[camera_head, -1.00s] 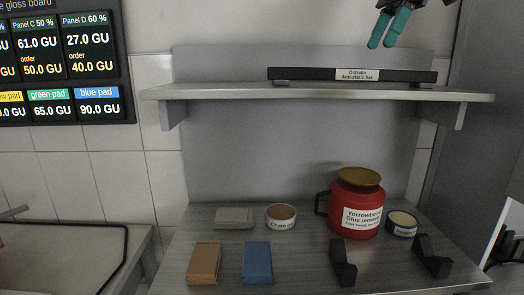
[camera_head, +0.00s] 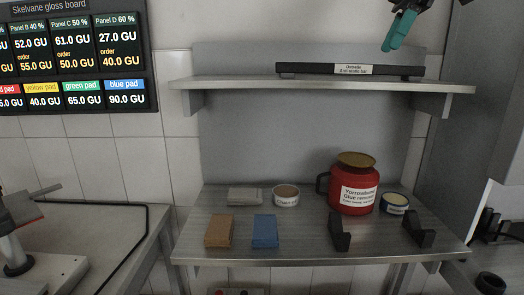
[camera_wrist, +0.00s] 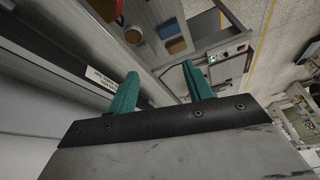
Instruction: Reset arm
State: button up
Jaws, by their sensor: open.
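My gripper (camera_head: 399,30) shows at the top right of the head view, above the shelf, with teal fingers. In the wrist view its two teal fingers (camera_wrist: 163,92) stand apart with nothing between them, so it is open and empty. The black anti-static bar (camera_head: 312,70) lies on the upper shelf (camera_head: 220,85), below and left of my gripper. The bar's white label also shows in the wrist view (camera_wrist: 101,77), left of the fingers.
The lower table holds a red glue remover jug (camera_head: 352,190), a brown block (camera_head: 219,231), a blue block (camera_head: 265,231), a grey block (camera_head: 245,197), two round tins and two black brackets (camera_head: 339,232). A price board (camera_head: 75,55) hangs at left. A second bench (camera_head: 110,235) stands at left.

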jog(key=s+f+m+h, duration=0.2)
jog(key=s+f+m, duration=0.3)
jog(key=f+m, duration=0.7)
jog(key=s+f+m+h, duration=0.2)
jog(key=s+f+m, duration=0.1)
jog(key=s+f, duration=2)
jog(key=s, duration=0.3)
jog(key=shift+s+f, duration=0.15)
jog(key=shift+a, duration=0.1)
